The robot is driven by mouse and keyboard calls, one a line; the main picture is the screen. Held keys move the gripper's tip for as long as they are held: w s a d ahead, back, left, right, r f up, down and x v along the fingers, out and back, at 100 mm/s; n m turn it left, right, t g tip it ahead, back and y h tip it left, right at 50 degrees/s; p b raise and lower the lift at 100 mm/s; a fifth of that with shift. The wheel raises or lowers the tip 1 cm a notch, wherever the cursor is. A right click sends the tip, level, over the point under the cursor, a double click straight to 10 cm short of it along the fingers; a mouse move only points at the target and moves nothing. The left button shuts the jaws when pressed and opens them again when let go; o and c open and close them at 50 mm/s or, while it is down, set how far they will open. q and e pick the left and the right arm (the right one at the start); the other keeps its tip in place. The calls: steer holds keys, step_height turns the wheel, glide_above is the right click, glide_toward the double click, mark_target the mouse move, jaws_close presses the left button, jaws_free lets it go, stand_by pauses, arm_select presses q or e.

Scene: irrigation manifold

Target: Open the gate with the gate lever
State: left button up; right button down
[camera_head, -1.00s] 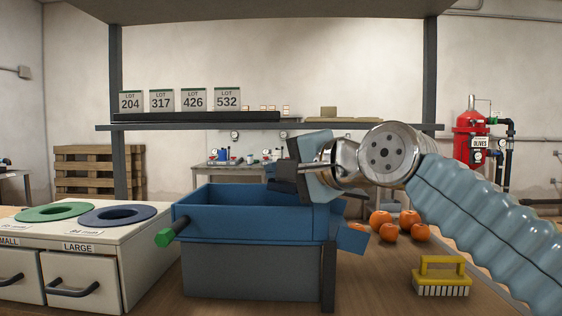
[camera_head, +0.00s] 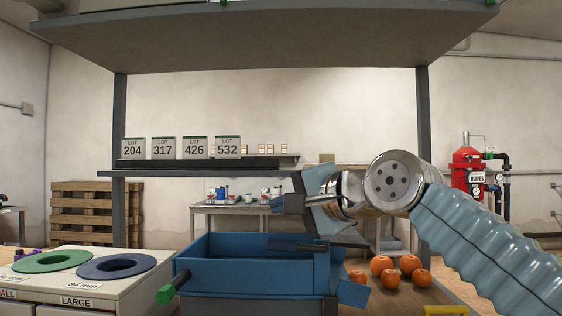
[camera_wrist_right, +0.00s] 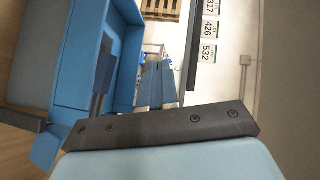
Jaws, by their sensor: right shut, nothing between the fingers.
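A blue open-topped bin (camera_head: 225,276) stands on the table in front of me. A lever with a green grip (camera_head: 166,294) sticks out at its left side and looks like the gate lever. A blue flap (camera_head: 352,293) shows at the bin's lower right; I cannot tell whether it is the gate. My right gripper (camera_head: 280,204) is shut and empty above the bin, pointing left, well apart from the green grip. In the right wrist view its fingers (camera_wrist_right: 158,86) are together, beside the blue bin (camera_wrist_right: 68,65). My left gripper is not in view.
Several oranges (camera_head: 382,265) lie right of the bin. A cream cabinet with a green ring (camera_head: 30,264) and a dark blue ring (camera_head: 90,270) stands at left. A shelf (camera_head: 200,173) with lot cards crosses behind; a wide board (camera_head: 270,45) hangs overhead.

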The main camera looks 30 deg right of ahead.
steer(key=s+a+r, duration=0.3)
steer(key=s+r, duration=0.2)
steer(key=r, duration=0.2)
steer(key=shift+s+a, duration=0.15)
steer(key=shift+s, duration=0.15)
